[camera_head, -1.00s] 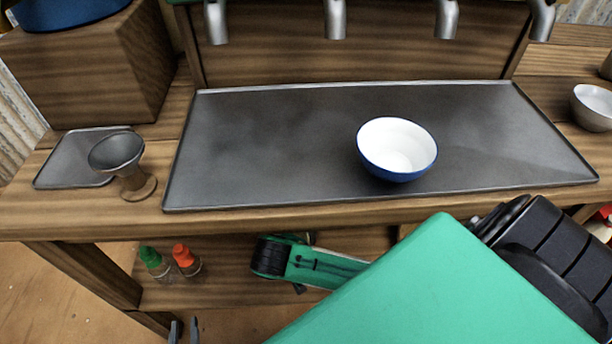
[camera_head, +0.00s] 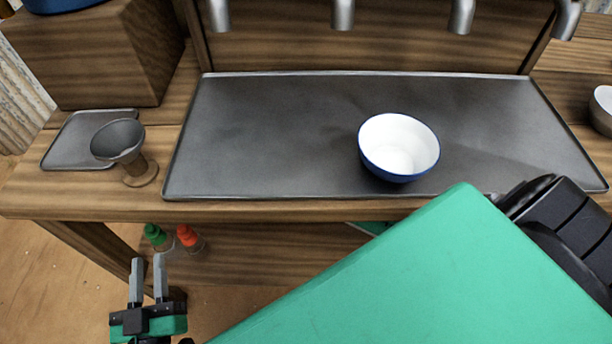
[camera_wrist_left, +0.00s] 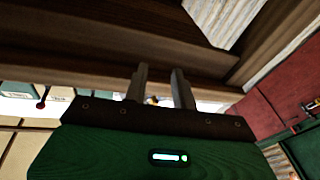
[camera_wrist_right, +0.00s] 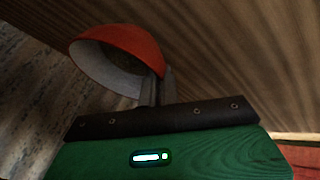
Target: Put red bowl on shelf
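The red bowl (camera_wrist_right: 122,50), red outside and pale inside, shows in the right wrist view, tilted at the fingers of my right gripper (camera_wrist_right: 157,88). The fingers are close together at its rim and look shut on it. The head view shows neither the red bowl nor the right gripper. My left gripper (camera_head: 148,280) is low at the left in the head view, in front of the counter; its fingers are apart and empty. The left wrist view also shows these open fingers (camera_wrist_left: 160,88). A lower wooden shelf (camera_head: 250,262) lies under the counter; which shelf is meant, I cannot tell.
A white bowl with a blue outside (camera_head: 399,148) stands on the metal tray (camera_head: 270,140) on the counter. A metal cup on a wooden foot (camera_head: 124,150) stands at the left. A green-capped bottle (camera_head: 157,238) and a red-capped bottle (camera_head: 189,240) are under the counter.

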